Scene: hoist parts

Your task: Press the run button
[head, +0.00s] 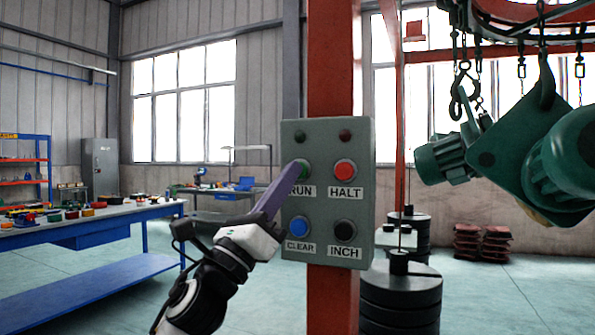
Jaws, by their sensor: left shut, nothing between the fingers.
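A grey-green control box (328,213) is mounted on a red post, with labelled buttons on its face. The green run button (304,168) is at the upper left, partly covered by the tip of my left gripper (296,172). The gripper is shut and empty, and its fingers reach up and right to the button. I cannot tell whether the tip touches it. The red HALT button (345,172), blue CLEAR button (299,227) and black INCH button (345,230) are uncovered. Two small dark lamps sit above the buttons. My right gripper is out of view.
The red post (332,60) stands behind the box. Green hoist machinery (515,155) hangs on chains at the right. Stacked dark weights (400,295) stand right of the post. A blue workbench (90,225) with small parts is at the left. Floor between bench and post is clear.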

